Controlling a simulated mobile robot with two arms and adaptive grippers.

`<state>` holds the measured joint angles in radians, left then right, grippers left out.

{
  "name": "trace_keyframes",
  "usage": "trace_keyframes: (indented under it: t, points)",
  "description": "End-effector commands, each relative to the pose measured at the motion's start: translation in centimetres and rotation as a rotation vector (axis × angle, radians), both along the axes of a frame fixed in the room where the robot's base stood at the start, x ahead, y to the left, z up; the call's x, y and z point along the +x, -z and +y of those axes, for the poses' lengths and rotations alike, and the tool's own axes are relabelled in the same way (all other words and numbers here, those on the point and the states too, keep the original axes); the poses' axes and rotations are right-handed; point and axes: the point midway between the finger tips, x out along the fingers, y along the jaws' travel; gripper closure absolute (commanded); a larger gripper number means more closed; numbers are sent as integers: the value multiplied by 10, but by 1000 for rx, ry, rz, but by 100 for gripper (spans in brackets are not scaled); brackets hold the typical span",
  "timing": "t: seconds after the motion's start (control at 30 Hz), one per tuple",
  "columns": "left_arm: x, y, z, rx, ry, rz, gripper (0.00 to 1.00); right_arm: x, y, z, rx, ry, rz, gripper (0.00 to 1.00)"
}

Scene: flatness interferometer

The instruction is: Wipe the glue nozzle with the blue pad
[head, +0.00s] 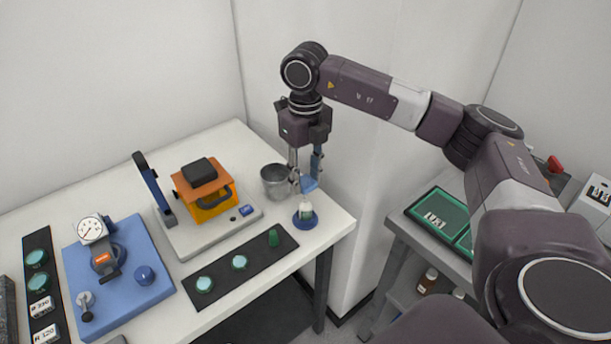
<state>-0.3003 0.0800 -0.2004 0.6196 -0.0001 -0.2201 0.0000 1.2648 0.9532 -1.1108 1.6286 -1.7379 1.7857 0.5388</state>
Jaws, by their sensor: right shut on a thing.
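My right gripper (301,178) reaches down over the far right corner of the white table, its fingers shut on a small blue pad (309,184). A small white and green glue bottle (305,211) stands upright in a round blue base just below the pad. The pad hangs close above the bottle's top. The nozzle is too small and partly covered to make out, and I cannot tell whether the pad touches it. My left gripper is not in view.
A grey metal cup (275,181) stands just left of the gripper. A black strip (222,279) with green discs lies in front. An orange block device (203,190) and a blue plate with a dial gauge (118,275) stand left. A side table holds a green tray (438,216).

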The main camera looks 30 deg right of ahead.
Motion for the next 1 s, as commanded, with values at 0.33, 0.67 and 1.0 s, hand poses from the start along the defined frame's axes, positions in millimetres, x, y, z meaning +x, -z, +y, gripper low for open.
trace_keyframes:
  t: [0.33,0.67,1.0]
  points:
    - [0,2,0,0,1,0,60,0,3,0,0,0,0,89]
    - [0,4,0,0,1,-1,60,0,6,0,0,0,0,89]
    - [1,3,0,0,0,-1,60,3,5,5,0,-1,0,89]
